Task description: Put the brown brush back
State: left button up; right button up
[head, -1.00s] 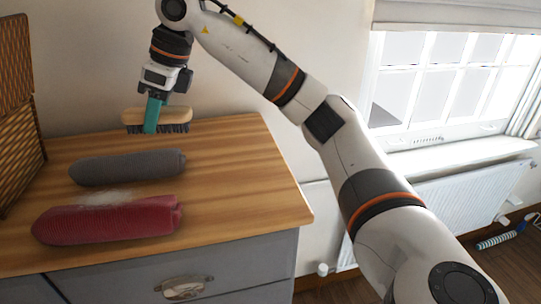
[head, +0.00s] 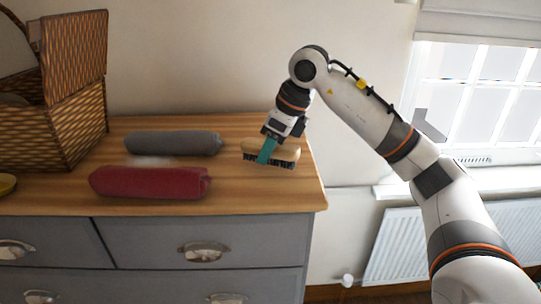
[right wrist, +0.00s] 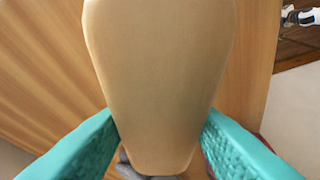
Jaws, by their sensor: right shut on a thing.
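The brown brush (head: 284,152) has a pale wooden back and dark bristles that point down. It is at the right end of the wooden dresser top (head: 240,196), just on or slightly above it; I cannot tell which. My right gripper (head: 267,151) is shut on the brush, with its teal fingers on either side of the back. In the right wrist view the brush's wooden back (right wrist: 160,70) fills the middle, between the teal fingers (right wrist: 160,135). My left gripper is not in view.
A grey rolled cloth (head: 174,143) and a red rolled cloth (head: 150,183) lie left of the brush. A white powdery patch (head: 152,161) is between them. An open wicker basket (head: 75,120) stands at the left. The dresser's right edge is close to the brush.

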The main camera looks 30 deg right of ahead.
notch_tip(320, 180, down, 2)
jog(key=shift+s+f, duration=0.1)
jog(key=shift+f, duration=0.15)
jog(key=shift+f, duration=0.1)
jog(key=shift+f, duration=0.15)
jog(key=o, duration=0.9)
